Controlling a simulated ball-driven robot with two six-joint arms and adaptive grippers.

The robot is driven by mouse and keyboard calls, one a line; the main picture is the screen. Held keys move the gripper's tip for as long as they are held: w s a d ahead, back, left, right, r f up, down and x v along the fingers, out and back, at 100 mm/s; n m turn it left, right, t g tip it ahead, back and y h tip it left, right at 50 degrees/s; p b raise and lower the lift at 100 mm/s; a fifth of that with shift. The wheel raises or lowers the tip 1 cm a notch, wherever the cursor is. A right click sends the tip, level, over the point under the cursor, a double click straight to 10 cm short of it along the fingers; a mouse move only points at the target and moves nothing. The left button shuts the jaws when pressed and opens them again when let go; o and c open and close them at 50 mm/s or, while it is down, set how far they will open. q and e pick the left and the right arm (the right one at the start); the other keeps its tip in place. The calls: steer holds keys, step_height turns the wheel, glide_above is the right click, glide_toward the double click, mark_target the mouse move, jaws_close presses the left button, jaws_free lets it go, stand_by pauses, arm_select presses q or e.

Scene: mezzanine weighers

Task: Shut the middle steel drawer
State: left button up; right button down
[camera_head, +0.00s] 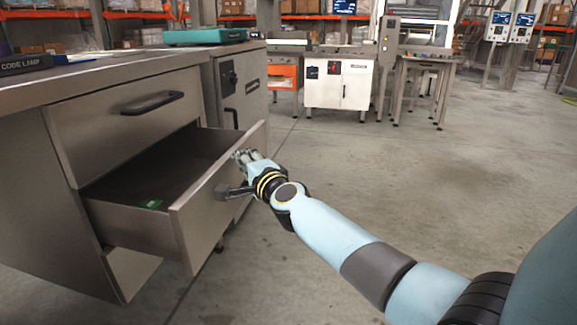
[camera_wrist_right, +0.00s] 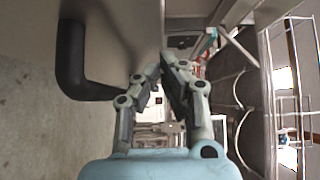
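The middle steel drawer (camera_head: 222,200) stands pulled out from the grey steel desk, below a closed upper drawer (camera_head: 125,120). A green item (camera_head: 150,203) lies inside it. Its dark bar handle (camera_head: 232,191) sticks out from the front panel and shows at left in the right wrist view (camera_wrist_right: 72,60). My right gripper (camera_head: 243,156) is at the far part of the panel's top edge, beyond the handle. In the wrist view its fingertips (camera_wrist_right: 160,68) come together beside the panel edge; whether they pinch it is unclear. My left gripper is out of view.
A grey cabinet (camera_head: 240,90) stands just beyond the drawer. A teal scale (camera_head: 205,36) and a code lamp sign (camera_head: 25,64) sit on top. The concrete floor (camera_head: 430,190) at right is open. Benches and racks stand far back.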

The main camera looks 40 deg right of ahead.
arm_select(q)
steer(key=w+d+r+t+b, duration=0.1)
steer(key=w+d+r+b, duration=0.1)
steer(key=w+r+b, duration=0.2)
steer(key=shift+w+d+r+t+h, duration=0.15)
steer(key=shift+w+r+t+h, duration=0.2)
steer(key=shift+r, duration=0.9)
arm_select(e)
steer(key=w+a, duration=1.1)
steer(key=w, duration=0.2)
steer(key=shift+w+a+f, duration=0.2)
steer(key=shift+w+a, duration=0.15)
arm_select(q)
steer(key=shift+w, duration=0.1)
